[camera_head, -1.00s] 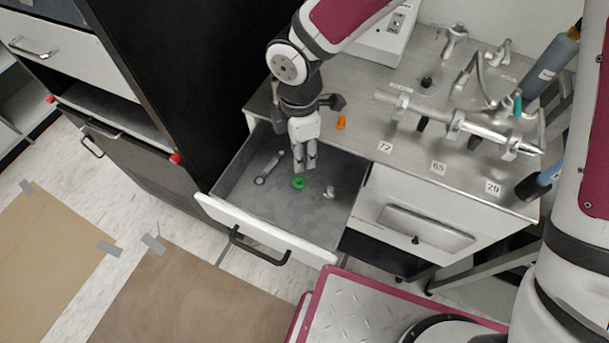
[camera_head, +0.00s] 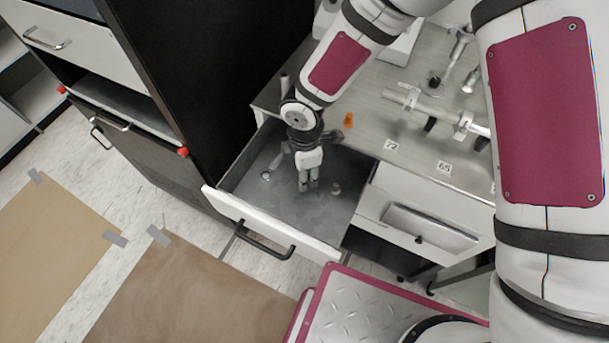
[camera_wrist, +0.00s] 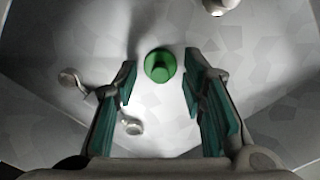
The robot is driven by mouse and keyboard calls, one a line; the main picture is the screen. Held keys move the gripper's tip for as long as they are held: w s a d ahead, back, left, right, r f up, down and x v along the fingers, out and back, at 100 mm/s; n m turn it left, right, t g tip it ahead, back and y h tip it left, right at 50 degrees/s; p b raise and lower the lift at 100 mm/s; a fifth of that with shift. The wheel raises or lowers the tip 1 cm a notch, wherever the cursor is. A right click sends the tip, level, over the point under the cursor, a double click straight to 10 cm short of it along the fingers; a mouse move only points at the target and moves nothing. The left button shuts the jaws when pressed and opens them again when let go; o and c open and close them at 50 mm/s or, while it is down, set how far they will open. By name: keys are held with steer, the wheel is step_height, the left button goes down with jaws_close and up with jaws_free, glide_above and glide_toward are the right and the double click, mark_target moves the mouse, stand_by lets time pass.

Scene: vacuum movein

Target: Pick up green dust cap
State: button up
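The green dust cap (camera_wrist: 160,65) is a small round cap with a raised centre. It lies on the floor of the open drawer (camera_head: 325,215). In the wrist view it sits between and slightly beyond the fingertips of my gripper (camera_wrist: 158,80), with a gap on both sides. My gripper is open and empty, pointing down into the drawer. In the head view my gripper (camera_head: 308,187) hides the cap.
The drawer walls surround my gripper. The metal countertop (camera_head: 365,120) behind holds an orange piece (camera_head: 348,120) and pipe fittings.

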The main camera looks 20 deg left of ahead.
steer(key=c, duration=0.8)
steer(key=shift+c, duration=0.2)
steer(key=shift+r, duration=0.1)
